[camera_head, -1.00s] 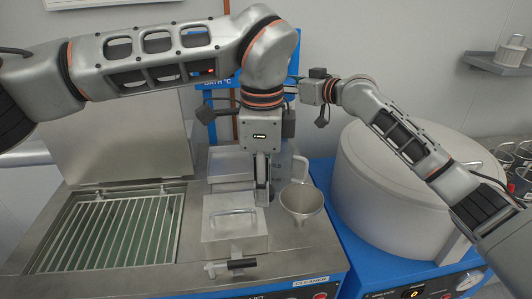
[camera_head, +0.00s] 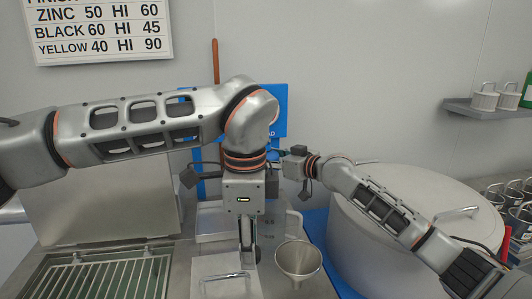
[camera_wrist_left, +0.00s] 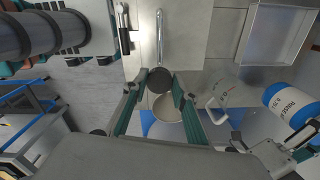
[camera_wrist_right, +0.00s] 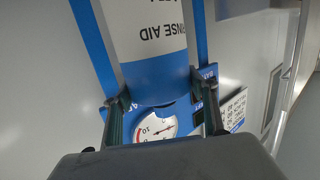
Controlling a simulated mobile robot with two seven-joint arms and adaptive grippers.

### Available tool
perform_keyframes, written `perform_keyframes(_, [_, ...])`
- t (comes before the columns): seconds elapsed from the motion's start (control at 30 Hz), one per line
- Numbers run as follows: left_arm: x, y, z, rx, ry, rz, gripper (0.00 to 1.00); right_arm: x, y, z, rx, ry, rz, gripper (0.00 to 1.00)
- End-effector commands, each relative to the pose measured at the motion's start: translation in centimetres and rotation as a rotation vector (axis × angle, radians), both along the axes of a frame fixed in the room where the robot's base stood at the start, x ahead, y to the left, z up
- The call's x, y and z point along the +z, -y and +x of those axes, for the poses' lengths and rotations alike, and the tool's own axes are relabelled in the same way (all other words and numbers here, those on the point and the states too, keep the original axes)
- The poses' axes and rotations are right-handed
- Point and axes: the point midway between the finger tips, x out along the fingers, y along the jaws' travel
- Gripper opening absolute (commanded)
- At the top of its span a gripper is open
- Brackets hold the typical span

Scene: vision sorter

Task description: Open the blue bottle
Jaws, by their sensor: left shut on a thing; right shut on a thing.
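The bottle (camera_wrist_left: 292,103) is blue and white with a "RINSE AID" label; it shows at the right of the left wrist view. In the right wrist view its label is upside down (camera_wrist_right: 152,45) and it sits between the fingers of my right gripper (camera_wrist_right: 160,103), shut on it. In the head view the left arm mostly hides it. My left gripper (camera_head: 248,258) points down, apart from the bottle. In the left wrist view its fingers are shut on a dark round piece (camera_wrist_left: 159,79) that looks like a cap.
A metal funnel-shaped cup (camera_head: 298,258) stands below and right of my left gripper. A handled lid (camera_head: 222,284), a clear jug (camera_wrist_left: 226,92) and a grate (camera_head: 105,278) are nearby. A large grey drum (camera_head: 400,200) stands at the right.

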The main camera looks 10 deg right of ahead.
Motion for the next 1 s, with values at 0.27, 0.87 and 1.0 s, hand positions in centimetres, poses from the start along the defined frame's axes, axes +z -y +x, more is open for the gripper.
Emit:
perform_keyframes(0.27, [-0.4,0.0,0.0,0.000,-0.002,0.000,0.01,-3.3,0.0,0.0,0.000,0.001,0.003,0.00])
perform_keyframes(0.87, [-0.6,0.0,0.0,0.000,-0.003,0.000,0.01,-4.6,0.0,0.0,0.000,-0.002,-0.001,0.62])
perform_keyframes(1.0, [-0.6,0.0,0.0,0.000,-0.002,-0.001,0.01,-4.6,0.0,0.0,0.000,-0.002,-0.001,0.74])
